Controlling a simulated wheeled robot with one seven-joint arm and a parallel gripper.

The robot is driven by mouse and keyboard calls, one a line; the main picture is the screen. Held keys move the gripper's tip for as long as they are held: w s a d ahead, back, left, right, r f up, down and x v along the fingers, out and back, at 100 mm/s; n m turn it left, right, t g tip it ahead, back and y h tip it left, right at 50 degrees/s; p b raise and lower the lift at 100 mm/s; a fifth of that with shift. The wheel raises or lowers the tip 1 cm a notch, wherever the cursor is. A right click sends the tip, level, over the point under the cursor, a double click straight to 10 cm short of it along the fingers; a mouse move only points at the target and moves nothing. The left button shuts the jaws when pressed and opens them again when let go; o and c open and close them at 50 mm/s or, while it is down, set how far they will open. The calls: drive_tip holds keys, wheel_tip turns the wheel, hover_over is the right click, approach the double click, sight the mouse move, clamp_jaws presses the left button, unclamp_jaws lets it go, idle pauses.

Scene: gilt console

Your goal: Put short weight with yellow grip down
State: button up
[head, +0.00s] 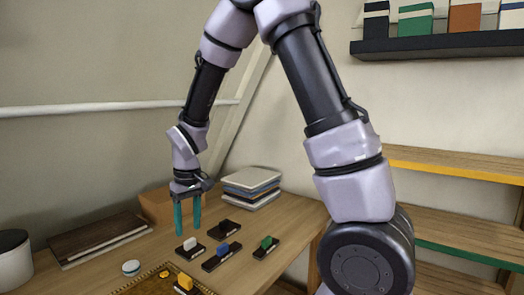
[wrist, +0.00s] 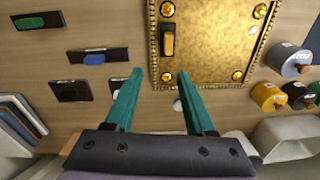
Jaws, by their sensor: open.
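A small piece with a yellow grip (head: 185,282) on a black base stands on the gilt plate (wrist: 215,70). In the wrist view the yellow grip (wrist: 168,40) is near the plate's upper left corner. My gripper (head: 188,233) is above the wooden table, pointing down, with its two teal fingers apart. In the wrist view my gripper (wrist: 160,77) is open with nothing held between the fingers. The yellow piece lies beyond the fingertips, apart from them. The plate's lower part is cut off in the head view.
Pieces with white (head: 189,244), blue (head: 222,250) and green (head: 266,243) grips stand on black bases. A white round object (head: 131,268) is near the plate. Several cylinders (wrist: 268,95) are at the wrist view's right. Books (head: 251,188) are stacked behind.

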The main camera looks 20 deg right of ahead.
drive_tip(key=s+d+r+m+t+y, duration=0.1)
drive_tip(key=s+d+r+m+t, duration=0.15)
drive_tip(key=d+r, duration=0.65)
drive_tip(key=s+d+r+m+t+y, duration=0.15)
drive_tip(key=s+d+r+m, duration=0.25)
drive_tip(key=d+r, duration=0.55)
drive_tip(key=s+d+r+m+t+h, duration=0.1)
drive_tip(key=s+d+r+m+t, duration=0.1)
drive_tip(key=s+r, duration=0.4)
drive_tip(key=shift+s+r+m+t, duration=0.3)
drive_tip(key=shift+m+t, duration=0.1)
drive_tip(key=shift+m, duration=0.25)
idle(4.9)
